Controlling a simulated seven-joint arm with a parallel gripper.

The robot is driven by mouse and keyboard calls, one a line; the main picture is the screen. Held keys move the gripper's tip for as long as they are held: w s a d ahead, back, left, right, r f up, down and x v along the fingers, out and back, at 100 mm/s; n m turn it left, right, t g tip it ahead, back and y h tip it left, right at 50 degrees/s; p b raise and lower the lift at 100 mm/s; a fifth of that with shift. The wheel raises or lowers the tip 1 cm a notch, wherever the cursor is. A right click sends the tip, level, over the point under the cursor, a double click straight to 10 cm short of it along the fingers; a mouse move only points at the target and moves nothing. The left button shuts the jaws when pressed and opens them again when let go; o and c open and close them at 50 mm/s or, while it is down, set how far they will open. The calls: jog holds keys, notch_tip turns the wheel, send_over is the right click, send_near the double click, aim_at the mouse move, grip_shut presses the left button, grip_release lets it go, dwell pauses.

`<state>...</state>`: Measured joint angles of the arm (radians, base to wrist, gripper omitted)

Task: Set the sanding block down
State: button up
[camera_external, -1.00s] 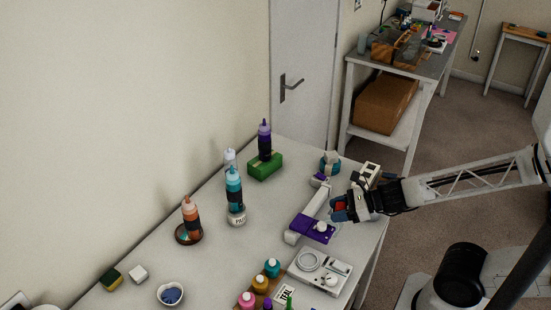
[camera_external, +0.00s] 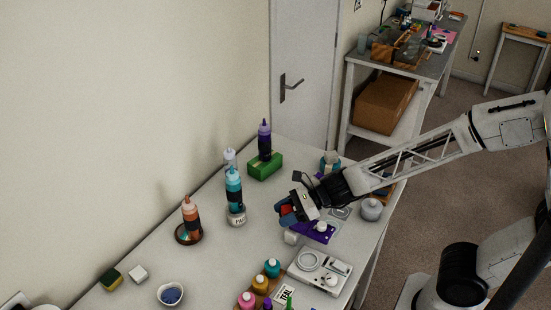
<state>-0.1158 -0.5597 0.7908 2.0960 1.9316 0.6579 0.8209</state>
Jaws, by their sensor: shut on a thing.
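My gripper (camera_external: 286,210) is above the table, left of the purple-and-white device (camera_external: 318,232). It is shut on a small red thing (camera_external: 287,211), which I take to be the sanding block. Only a little red shows between the blue-grey fingers, so its shape is mostly hidden. It appears held clear of the table (camera_external: 235,265), but I cannot tell how high.
A teal bottle (camera_external: 234,187) stands left of my gripper. A purple bottle (camera_external: 264,140) stands on a green block (camera_external: 264,167) behind. An orange bottle (camera_external: 191,215) is farther left. A white tray (camera_external: 321,270) and small bottles lie in front. The table's left-middle is clear.

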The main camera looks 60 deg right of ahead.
jog(key=w+a+f+n+g+y, duration=0.1)
jog(key=w+a, duration=0.4)
jog(key=a, duration=0.6)
jog(key=w+a+f+n+g+y, duration=0.2)
jog(key=w+a, duration=0.3)
jog(key=a, duration=0.6)
jog(key=shift+w+f+n+g, duration=0.4)
jog(key=shift+f+n+g, duration=0.3)
jog(key=shift+n, duration=0.1)
jog(key=shift+f, duration=0.1)
send_over(216, 284)
jog(key=shift+a+f, duration=0.1)
jog(key=shift+f, duration=2.9)
jog(key=shift+f, duration=1.85)
jog(key=shift+f, duration=0.2)
jog(key=o, duration=0.9)
